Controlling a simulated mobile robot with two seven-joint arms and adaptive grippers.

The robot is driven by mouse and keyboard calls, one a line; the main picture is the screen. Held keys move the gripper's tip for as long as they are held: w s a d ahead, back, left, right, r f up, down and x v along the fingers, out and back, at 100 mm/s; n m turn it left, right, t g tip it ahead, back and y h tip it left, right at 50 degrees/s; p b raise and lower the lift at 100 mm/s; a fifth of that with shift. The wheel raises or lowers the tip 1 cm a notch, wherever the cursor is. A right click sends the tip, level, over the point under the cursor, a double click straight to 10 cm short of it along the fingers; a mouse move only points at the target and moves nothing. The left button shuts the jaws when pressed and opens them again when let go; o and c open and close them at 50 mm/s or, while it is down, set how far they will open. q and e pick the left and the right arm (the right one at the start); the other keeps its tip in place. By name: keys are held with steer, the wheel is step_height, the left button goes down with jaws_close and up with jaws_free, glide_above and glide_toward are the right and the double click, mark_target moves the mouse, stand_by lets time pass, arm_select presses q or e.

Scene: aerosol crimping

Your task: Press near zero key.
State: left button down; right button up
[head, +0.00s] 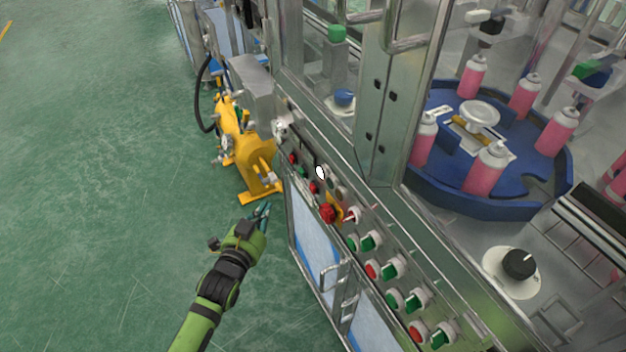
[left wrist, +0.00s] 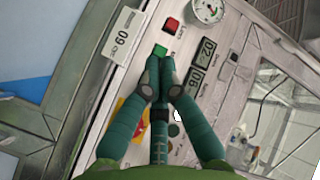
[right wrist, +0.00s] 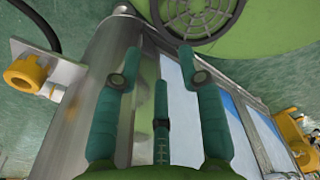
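The control panel (head: 330,185) runs along the machine's front edge with red and green buttons; I cannot read which is the near zero key. In the left wrist view, a green button (left wrist: 160,50) and a red button (left wrist: 171,24) sit just beyond my fingertips, beside two small displays (left wrist: 199,66). My left gripper (head: 263,212) is left of the panel in the head view. Its fingers (left wrist: 162,77) are together with nothing between them, over the panel and hiding part of it. My right gripper (right wrist: 155,75) is open and empty, and out of the head view.
A red knob (head: 327,213) on a yellow plate projects from the panel. A blue turntable (head: 480,205) with pink cans stands behind it. A yellow fixture (head: 258,180) is beyond my left gripper. A cabinet door handle (head: 330,283) lies below the panel. Green floor at left is clear.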

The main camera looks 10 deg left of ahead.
mark_target(313, 188)
arm_select(q)
steer(key=w+d+b, duration=0.3)
steer(key=w+d, duration=0.1)
steer(key=d, duration=0.3)
steer(key=shift+w+d, duration=0.15)
steer(key=shift+w, duration=0.25)
arm_select(e)
steer(key=shift+s+d+f, duration=0.1)
steer(key=shift+s+f, duration=0.05)
steer(key=shift+f, duration=0.7)
steer(key=shift+s+f, duration=0.1)
steer(key=shift+f, duration=0.7)
arm_select(q)
steer(key=shift+r, duration=0.1)
steer(key=shift+w+d, duration=0.2)
steer(key=shift+d, duration=0.15)
steer(key=shift+w+d, duration=0.2)
steer(key=shift+d, duration=0.1)
stand_by(0.7)
steer(key=shift+s+a+p, duration=0.4)
steer(key=shift+s+a, duration=0.05)
steer(key=shift+a, duration=0.2)
arm_select(e)
steer(key=shift+r, duration=0.55)
arm_select(q)
steer(key=shift+a, duration=0.1)
arm_select(e)
steer(key=shift+r, duration=0.1)
